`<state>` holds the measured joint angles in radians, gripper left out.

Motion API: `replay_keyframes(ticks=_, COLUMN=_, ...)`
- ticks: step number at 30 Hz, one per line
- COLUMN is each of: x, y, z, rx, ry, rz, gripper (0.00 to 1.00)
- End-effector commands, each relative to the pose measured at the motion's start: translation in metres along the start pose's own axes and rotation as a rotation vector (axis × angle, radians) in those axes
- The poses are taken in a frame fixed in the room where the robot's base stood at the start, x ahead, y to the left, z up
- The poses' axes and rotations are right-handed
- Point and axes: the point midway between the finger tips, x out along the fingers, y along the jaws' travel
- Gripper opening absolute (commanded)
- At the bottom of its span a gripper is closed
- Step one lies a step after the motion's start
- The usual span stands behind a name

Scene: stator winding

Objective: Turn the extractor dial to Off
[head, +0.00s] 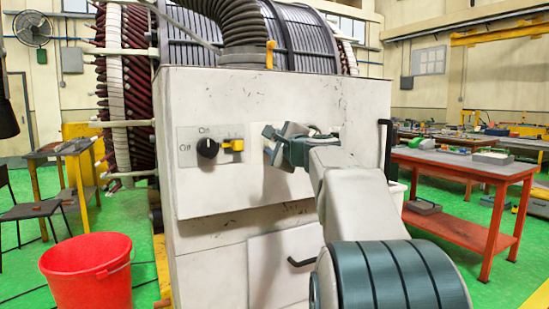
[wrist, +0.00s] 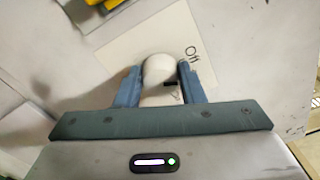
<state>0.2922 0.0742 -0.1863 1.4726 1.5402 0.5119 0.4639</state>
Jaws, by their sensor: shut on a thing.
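A pale round dial (wrist: 158,68) sits on a cream plate (wrist: 118,48) in the wrist view. The word "Off" is printed on the plate, to the right of the dial in that view. A small dark mark shows by the dial's lower right edge; I cannot tell whether it is the pointer. My gripper (wrist: 159,86) has its two blue fingers closed on either side of the dial. In the head view my gripper (head: 271,146) is against the white cabinet front (head: 270,95), and it mostly hides the dial and its plate there.
Left of my gripper, a second plate carries a black dial (head: 208,148) with a yellow piece (head: 232,145) beside it, labelled "Off" and "On". A red bucket (head: 88,280) stands at lower left. A red workbench (head: 455,168) stands at right, with green floor between.

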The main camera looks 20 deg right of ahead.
Motion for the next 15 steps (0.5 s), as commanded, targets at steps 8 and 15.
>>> replay_keyframes(ticks=8, x=0.0002, y=0.0047, z=-0.0023, rx=-0.226, ry=0.001, rz=-0.001, gripper=0.13)
replay_keyframes(ticks=15, x=0.0004, y=0.0040, z=-0.0020, rx=-0.354, ry=0.001, rz=0.001, gripper=0.13)
